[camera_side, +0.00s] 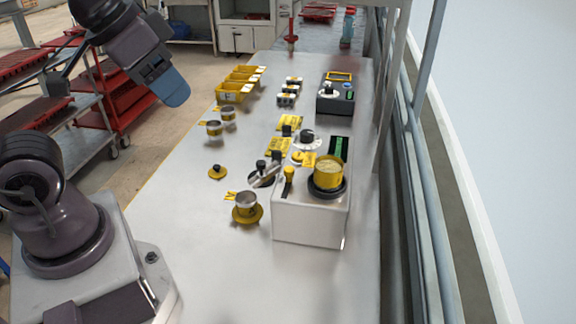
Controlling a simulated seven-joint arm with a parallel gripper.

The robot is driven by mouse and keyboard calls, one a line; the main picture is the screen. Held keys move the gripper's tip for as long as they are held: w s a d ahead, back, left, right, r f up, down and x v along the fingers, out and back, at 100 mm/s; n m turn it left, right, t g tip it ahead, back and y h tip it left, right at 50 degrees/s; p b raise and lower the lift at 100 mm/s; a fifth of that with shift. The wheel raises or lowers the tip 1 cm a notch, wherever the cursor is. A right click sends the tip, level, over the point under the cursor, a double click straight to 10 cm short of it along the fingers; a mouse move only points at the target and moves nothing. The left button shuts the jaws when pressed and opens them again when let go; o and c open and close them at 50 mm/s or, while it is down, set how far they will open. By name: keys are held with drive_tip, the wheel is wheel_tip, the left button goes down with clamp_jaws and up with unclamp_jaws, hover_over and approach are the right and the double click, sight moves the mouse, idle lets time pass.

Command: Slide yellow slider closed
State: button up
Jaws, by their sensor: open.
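The yellow slider (289,174) is a small upright yellow knob at a short dark slot on the top left of the white seeder box (309,224). It stands just left of a yellow cup (328,171) seated in a black ring. I cannot tell from this view how far along its slot the slider sits. My gripper (172,90), with blue fingers, is raised at the upper left, well away from the slider and touching nothing. It is open and empty; one finger largely hides the other.
Left of the box are a metal cup on a yellow saucer (247,217), a yellow lid (217,173) and two small cups (214,129). Yellow bins (232,93) and a dark control box (335,100) stand farther back. The near part of the table (230,280) is clear.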

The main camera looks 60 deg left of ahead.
drive_tip(key=w+a+f+n+g+y, duration=0.1)
drive_tip(key=w+a+f+n+g, duration=0.1)
drive_tip(key=a+f, duration=0.2)
drive_tip(key=m+h, duration=0.3)
drive_tip(key=m, duration=0.5)
approach(288, 169)
drive_tip(key=x, duration=0.8)
drive_tip(key=shift+w+f, duration=0.1)
drive_tip(key=shift+f, duration=0.2)
drive_tip(key=shift+c, duration=0.2)
